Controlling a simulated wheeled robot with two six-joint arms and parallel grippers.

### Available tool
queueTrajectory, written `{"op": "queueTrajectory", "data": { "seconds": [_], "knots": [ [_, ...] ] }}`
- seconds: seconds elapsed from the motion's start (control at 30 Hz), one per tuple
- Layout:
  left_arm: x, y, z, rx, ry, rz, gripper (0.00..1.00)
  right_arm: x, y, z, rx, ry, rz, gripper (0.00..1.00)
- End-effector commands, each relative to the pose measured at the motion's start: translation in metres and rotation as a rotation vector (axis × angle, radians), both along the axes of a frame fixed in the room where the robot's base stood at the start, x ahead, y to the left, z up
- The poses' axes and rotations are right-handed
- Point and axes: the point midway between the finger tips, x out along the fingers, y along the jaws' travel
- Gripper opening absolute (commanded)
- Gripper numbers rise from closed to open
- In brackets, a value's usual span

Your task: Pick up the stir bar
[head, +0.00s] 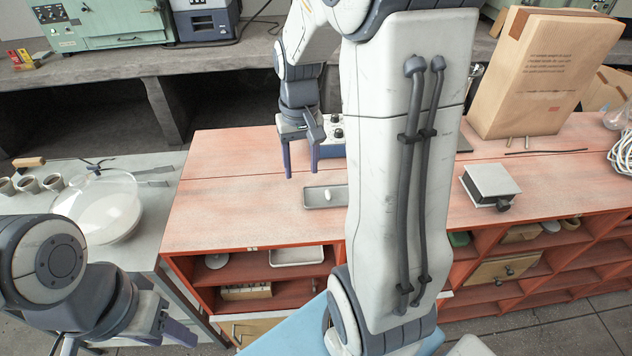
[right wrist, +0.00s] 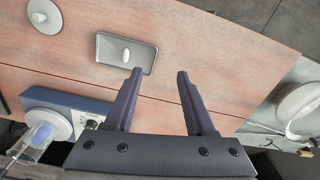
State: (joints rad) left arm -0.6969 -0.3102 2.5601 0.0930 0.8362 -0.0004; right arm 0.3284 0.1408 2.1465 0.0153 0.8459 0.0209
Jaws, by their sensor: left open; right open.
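The stir bar (head: 327,194) is a small white rounded piece lying in a shallow grey tray (head: 311,203) on the reddish bench top. In the right wrist view the stir bar (right wrist: 126,55) and tray (right wrist: 105,63) lie ahead and to the left of the fingertips. My right gripper (head: 303,177) is open and empty above the bench, just behind and left of the tray. Its two dark fingers (right wrist: 159,72) are spread apart in the wrist view. My left gripper (head: 182,334) is low at the left, in front of the bench, with nothing visible in it.
A blue-grey device with knobs (head: 333,148) stands behind the tray, partly hidden by my right arm. A glass bowl (head: 100,205) sits on the left table. The bench left of the tray is clear.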

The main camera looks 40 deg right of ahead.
Motion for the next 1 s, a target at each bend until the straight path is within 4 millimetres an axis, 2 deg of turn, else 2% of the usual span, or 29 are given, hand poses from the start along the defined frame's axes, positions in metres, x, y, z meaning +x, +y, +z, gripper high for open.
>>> {"op": "queueTrajectory", "data": {
  "seconds": [0.03,0.1,0.23,0.5,0.77,1.0],
  "knots": [
    [0.000,0.000,0.000,0.000,0.000,0.000,0.50,-0.001,-0.024,-0.004,-0.002,0.006,-0.065,0.55],
    [0.000,0.000,0.000,0.000,0.000,0.000,0.50,-0.002,-0.046,-0.006,-0.004,0.009,-0.124,0.55],
    [0.000,0.000,0.000,0.000,0.000,0.000,0.50,-0.006,-0.069,-0.011,-0.006,0.014,-0.183,0.55],
    [0.000,0.000,0.000,0.000,0.000,0.000,0.50,-0.007,-0.072,-0.050,-0.005,0.017,-0.192,0.55],
    [0.000,0.000,0.002,0.000,0.000,0.000,0.50,-0.006,-0.071,-0.071,-0.005,0.016,-0.191,0.55],
    [0.000,0.000,0.005,0.000,0.000,0.000,0.50,-0.007,-0.071,-0.107,-0.005,0.016,-0.190,0.55]
  ]
}}
